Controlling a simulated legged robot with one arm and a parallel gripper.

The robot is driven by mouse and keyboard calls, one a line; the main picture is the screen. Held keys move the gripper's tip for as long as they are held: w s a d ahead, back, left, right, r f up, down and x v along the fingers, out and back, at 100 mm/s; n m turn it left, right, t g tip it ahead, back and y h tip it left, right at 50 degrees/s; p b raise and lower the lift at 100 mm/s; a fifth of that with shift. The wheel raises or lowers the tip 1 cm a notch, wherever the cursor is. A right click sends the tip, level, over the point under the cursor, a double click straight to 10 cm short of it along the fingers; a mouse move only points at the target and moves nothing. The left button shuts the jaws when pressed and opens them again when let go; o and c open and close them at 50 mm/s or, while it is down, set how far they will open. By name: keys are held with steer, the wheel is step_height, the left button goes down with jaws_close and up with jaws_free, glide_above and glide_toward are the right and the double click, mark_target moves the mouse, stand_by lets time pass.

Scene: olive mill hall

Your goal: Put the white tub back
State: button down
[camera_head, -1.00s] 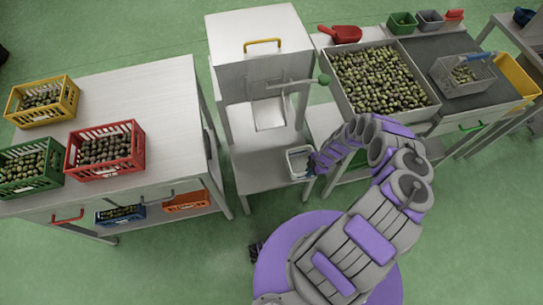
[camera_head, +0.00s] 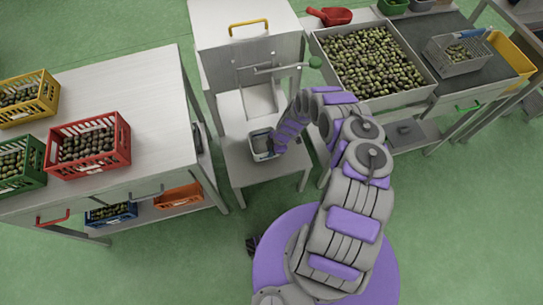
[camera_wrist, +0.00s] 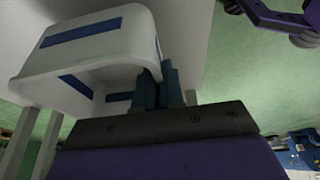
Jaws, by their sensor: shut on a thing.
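The white tub (camera_head: 264,144) is small, with an open top, and is in front of the machine's chute, over the low steel shelf. In the wrist view the white tub (camera_wrist: 112,50) has blue bands and fills the upper left. My gripper (camera_wrist: 165,88) is shut on the tub's wall with its blue fingers. In the head view my gripper (camera_head: 279,143) is at the tub's right side, partly hidden by the arm. I cannot tell whether the tub touches the shelf.
The steel machine (camera_head: 246,45) has a chute and a green-knobbed lever (camera_head: 315,62) above the low shelf (camera_head: 245,178). A large olive bin (camera_head: 430,93) stands to the right. A table (camera_head: 120,90) on the left holds red, green and yellow crates. Green floor is open in front.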

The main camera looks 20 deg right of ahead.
steer(key=shift+f+b, duration=0.5)
steer(key=shift+f, duration=1.1)
steer(key=shift+s, duration=0.1)
steer(key=c, duration=1.2)
jaws_free()
steer(key=shift+c, duration=0.2)
